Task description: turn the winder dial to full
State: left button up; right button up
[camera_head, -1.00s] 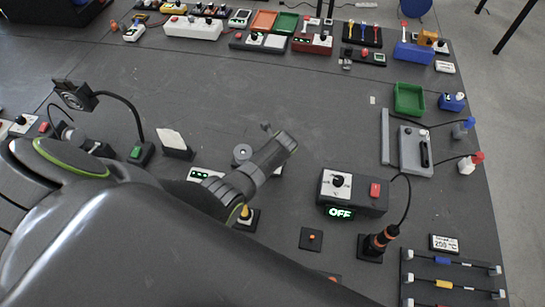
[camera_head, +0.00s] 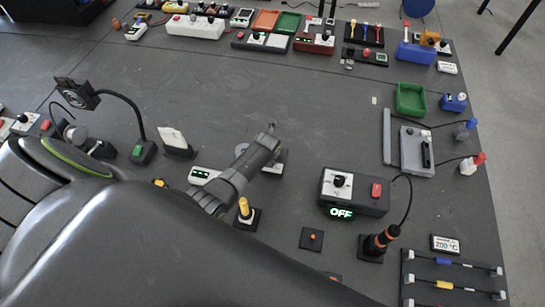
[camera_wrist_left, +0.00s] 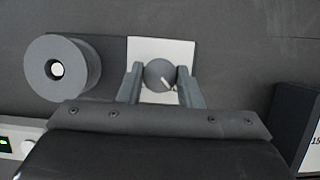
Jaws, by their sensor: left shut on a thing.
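The winder dial (camera_wrist_left: 160,74) is a round grey knob with a white pointer line, on a white plate (camera_wrist_left: 152,47) in the left wrist view. Its pointer line slants toward the lower right. My left gripper (camera_wrist_left: 161,82) has one finger on each side of the dial and is shut on it. The winder's grey spool (camera_wrist_left: 38,70) stands left of the plate. In the head view my left gripper (camera_head: 268,140) covers the dial, and only part of the spool (camera_head: 241,149) shows. My right gripper is not in view.
A box with a green display (camera_head: 200,175) sits left of the winder, and a yellow-handled part (camera_head: 244,208) stands in front. A soldering station reading OFF (camera_head: 352,190) is at right. The table behind the winder is clear.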

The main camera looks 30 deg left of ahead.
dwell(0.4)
pick_arm(q)
jog(key=o, duration=1)
jog(key=shift+r, duration=0.15)
jog(key=shift+b+v, duration=0.3)
jog(key=shift+v, duration=0.65)
jog(key=v, duration=1.5)
jog(key=shift+s+r+b, duration=0.1)
jog(key=shift+b, duration=0.3)
